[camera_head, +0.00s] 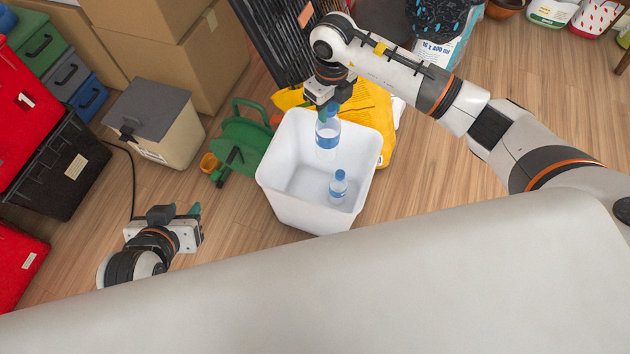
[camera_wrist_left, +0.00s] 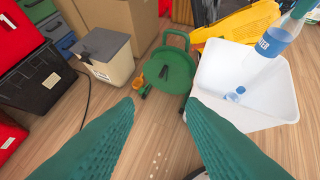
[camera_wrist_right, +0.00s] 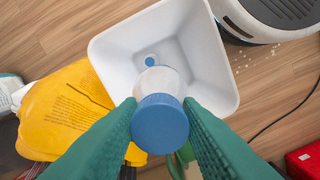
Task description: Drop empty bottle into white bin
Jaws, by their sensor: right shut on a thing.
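The white bin (camera_head: 276,175) stands on the floor in the middle of the head view. It also shows in the left wrist view (camera_wrist_left: 212,75) and the right wrist view (camera_wrist_right: 215,75). My right gripper (camera_head: 327,107) is shut on a clear bottle (camera_head: 327,135) with a blue label and holds it upright over the bin. In the right wrist view its blue cap (camera_wrist_right: 160,123) sits between the green fingers. A second bottle (camera_head: 338,187), with a blue cap, is inside the bin. My left gripper (camera_head: 198,225) is empty and open, left of the bin, with its fingers apart in the left wrist view.
A green reel-like object (camera_head: 242,140) and a yellow bag (camera_head: 365,110) lie close behind the bin. A beige box with a grey lid (camera_head: 150,120) and black-and-red totes (camera_head: 65,170) stand at the left. Bare floor lies right of the bin.

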